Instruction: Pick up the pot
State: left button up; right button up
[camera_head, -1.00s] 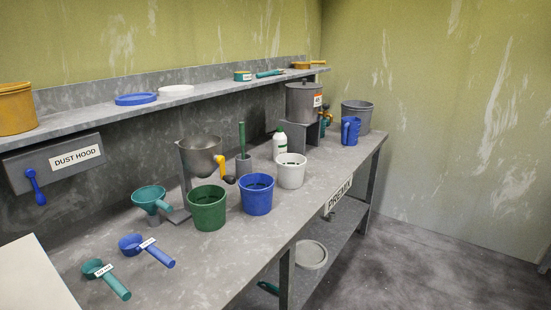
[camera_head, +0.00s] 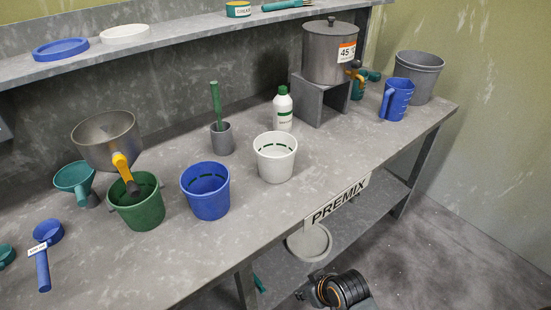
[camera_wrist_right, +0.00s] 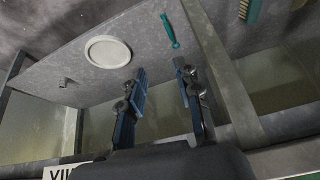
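A grey lidded pot (camera_head: 325,58) with an orange-and-white "45" label stands on a grey stand (camera_head: 310,97) at the back right of the bench. A tap with a yellow part shows at its right side. My right gripper (camera_head: 308,284) is low in the head view, in front of the bench edge, well below and apart from the pot. In the right wrist view the gripper (camera_wrist_right: 160,72) has its two fingers apart with nothing between them. The pot is not in the wrist view. My left gripper is not in view.
A blue jug (camera_head: 397,98) and a grey bucket (camera_head: 420,76) stand right of the pot. A white bottle (camera_head: 283,112) and white pail (camera_head: 275,160) stand left. An upper shelf (camera_head: 170,40) runs behind. A round lid (camera_wrist_right: 108,52) lies on the lower shelf.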

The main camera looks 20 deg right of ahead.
jog(key=w+r+t, duration=0.1)
jog(key=w+r, duration=0.3)
jog(key=r, duration=0.2)
jog(key=w+r+n+t+y, duration=0.1)
jog(key=w+r+t, duration=0.1)
jog(key=w+r, duration=0.2)
jog(key=w+r+n+t+y, duration=0.1)
jog(key=w+r, duration=0.4)
jog(key=r, duration=0.5)
jog(key=shift+w+d+r+t+p, duration=0.1)
jog(key=shift+d+r+t+p, duration=0.1)
jog(key=shift+d+t+p, duration=0.15)
jog(key=n+t+y, duration=0.1)
jog(key=t, duration=0.1)
send_near(261, 154)
jog(key=shift+t, duration=0.25)
jog(key=p+x, duration=0.1)
jog(key=x, duration=0.4)
jog(key=p+x, duration=0.1)
jog(key=x, duration=0.3)
jog(key=shift+w+f, duration=0.3)
jog(key=shift+f, duration=0.1)
jog(key=shift+w+a+f, duration=0.15)
jog(key=shift+w+f, duration=0.05)
jog(key=shift+w, duration=0.2)
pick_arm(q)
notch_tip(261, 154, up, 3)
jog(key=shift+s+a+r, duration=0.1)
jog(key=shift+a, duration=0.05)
